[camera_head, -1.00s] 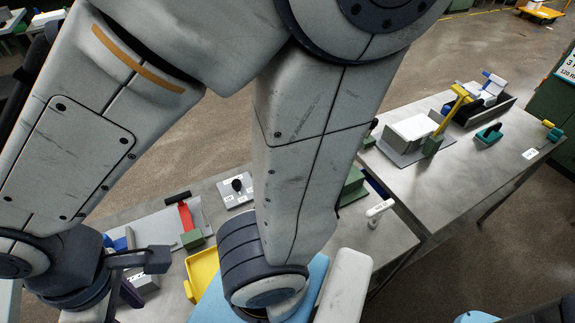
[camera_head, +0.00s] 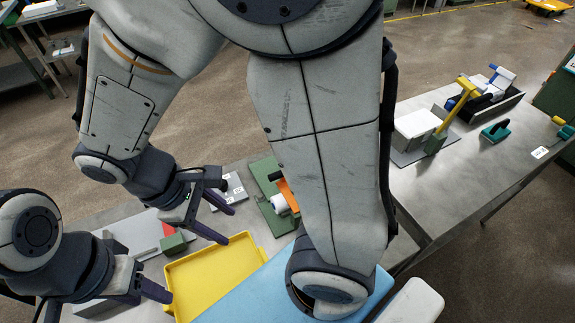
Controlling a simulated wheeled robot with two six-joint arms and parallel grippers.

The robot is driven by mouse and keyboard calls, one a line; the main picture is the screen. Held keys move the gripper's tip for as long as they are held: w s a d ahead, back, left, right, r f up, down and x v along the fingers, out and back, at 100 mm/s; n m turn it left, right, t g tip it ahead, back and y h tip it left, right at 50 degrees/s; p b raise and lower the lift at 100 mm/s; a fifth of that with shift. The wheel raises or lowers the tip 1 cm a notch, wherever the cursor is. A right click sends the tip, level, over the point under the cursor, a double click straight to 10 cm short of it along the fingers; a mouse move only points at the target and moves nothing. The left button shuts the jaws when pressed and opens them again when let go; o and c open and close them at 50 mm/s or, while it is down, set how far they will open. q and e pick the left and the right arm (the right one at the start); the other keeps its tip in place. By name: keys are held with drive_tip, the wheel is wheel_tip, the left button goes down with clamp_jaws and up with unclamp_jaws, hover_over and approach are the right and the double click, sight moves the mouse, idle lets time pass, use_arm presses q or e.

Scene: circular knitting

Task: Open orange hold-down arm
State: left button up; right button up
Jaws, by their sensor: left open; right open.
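The orange hold-down arm (camera_head: 288,194) sits on a green fixture (camera_head: 265,172) in the middle of the table, with a white roll (camera_head: 280,204) beside it. My grey arm link covers their right side, so I cannot tell whether the hold-down arm is raised or down. My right gripper (camera_head: 229,226) is open and empty, left of the fixture and apart from it, its dark purple fingers pointing right. My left gripper (camera_head: 160,288) is at the lower left, open, with one purple finger clearly visible beside the yellow tray.
A yellow tray (camera_head: 250,242) and a light blue surface (camera_head: 240,307) lie in front. A red lever with a green block (camera_head: 174,242) is close to my grippers. A grey plate (camera_head: 232,187) lies behind my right gripper. A second table (camera_head: 445,190) holds a yellow lever (camera_head: 457,106).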

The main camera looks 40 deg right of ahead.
sight(267, 181)
drive_tip(key=w+d+f+n+h+b, duration=0.1)
drive_tip(key=w+d+f+h+b, duration=0.1)
drive_tip(key=w+d+f+h, duration=0.2)
drive_tip(key=w+d+f+n+g+h+b, duration=0.1)
drive_tip(key=w+d+f+n+h+b, duration=0.1)
drive_tip(key=w+d+f+h+b, duration=0.1)
drive_tip(key=w+d+f+n+g+h+b, duration=0.1)
drive_tip(key=w+d+f+h+b, duration=0.2)
drive_tip(key=w+d+f+h, duration=0.3)
drive_tip(key=shift+w+d+f, duration=0.15)
drive_tip(key=shift+d+f, duration=0.55)
drive_tip(key=shift+f, duration=0.25)
drive_tip(key=shift+w+d+f, duration=0.1)
drive_tip(key=shift+d+f, duration=0.55)
drive_tip(key=shift+f, duration=0.3)
drive_tip(key=shift+w+d+f+n, duration=0.15)
drive_tip(key=shift+d+n, duration=0.05)
drive_tip(key=shift+n, duration=0.1)
drive_tip(key=p+x, duration=0.2)
drive_tip(key=x, duration=0.7)
drive_tip(key=shift+r, duration=0.3)
drive_tip(key=shift+d+f+h, duration=0.1)
drive_tip(key=shift+d+h, duration=0.2)
drive_tip(key=shift+d, duration=0.4)
clamp_jaws()
